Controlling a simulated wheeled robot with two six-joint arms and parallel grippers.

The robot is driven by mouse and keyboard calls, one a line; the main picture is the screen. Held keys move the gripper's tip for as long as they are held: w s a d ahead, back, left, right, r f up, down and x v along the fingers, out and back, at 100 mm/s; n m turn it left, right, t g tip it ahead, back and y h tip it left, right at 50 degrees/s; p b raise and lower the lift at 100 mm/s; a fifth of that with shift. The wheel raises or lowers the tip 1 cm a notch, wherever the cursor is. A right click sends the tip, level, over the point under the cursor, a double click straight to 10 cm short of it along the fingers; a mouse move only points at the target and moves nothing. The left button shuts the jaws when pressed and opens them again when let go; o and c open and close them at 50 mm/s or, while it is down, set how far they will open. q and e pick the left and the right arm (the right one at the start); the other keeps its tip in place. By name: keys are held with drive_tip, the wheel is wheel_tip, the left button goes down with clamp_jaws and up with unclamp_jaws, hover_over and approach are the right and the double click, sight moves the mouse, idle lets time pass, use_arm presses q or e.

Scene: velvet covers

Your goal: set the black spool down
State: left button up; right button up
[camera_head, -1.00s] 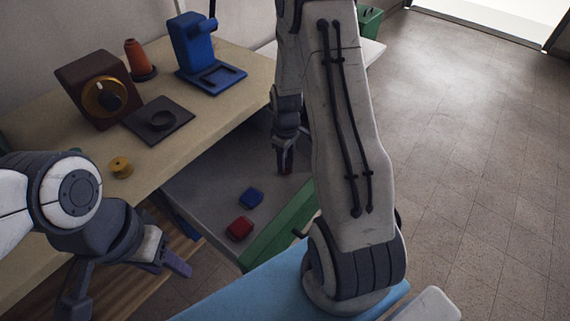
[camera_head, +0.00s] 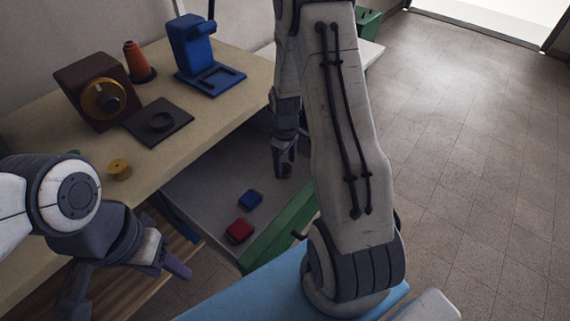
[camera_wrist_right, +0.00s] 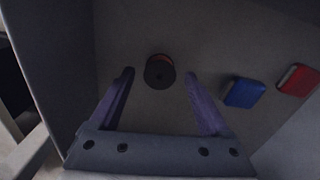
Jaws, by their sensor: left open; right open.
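A small dark spool (camera_wrist_right: 160,71) with a reddish side stands on the grey floor of the open drawer (camera_head: 215,180). My right gripper (camera_wrist_right: 159,73) is open, its fingertips on either side of the spool with a gap to each. In the head view the right gripper (camera_head: 285,168) points down into the drawer, and only a bit of the spool (camera_head: 288,172) shows by its tips. My left gripper (camera_head: 130,285) is open and empty, low at the left in front of the table.
A blue block (camera_head: 250,200) and a red block (camera_head: 239,230) lie in the drawer, apart from the spool. The drawer's green front (camera_head: 285,230) is close by. On the table (camera_head: 215,118) stand a brown box with a dial (camera_head: 97,90), an orange cone (camera_head: 137,60), a blue stand (camera_head: 197,50) and a yellow spool (camera_head: 119,169).

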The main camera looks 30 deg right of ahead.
sight(285, 168)
wheel_tip(285, 168, up, 11)
drive_tip(key=p, duration=0.2)
drive_tip(key=s+a+r, duration=0.1)
drive_tip(key=a+r, duration=0.3)
drive_tip(key=a, duration=0.5)
drive_tip(key=s+a+r+n, duration=0.1)
drive_tip(key=s+a+r, duration=0.2)
drive_tip(key=s+a, duration=0.5)
drive_tip(key=s+a+r+n+y, duration=0.1)
drive_tip(key=s+a+r, duration=0.2)
drive_tip(key=s+a, duration=0.5)
drive_tip(key=s, duration=0.4)
drive_tip(key=shift+s+a+r, duration=0.15)
drive_tip(key=shift+a+r, duration=0.2)
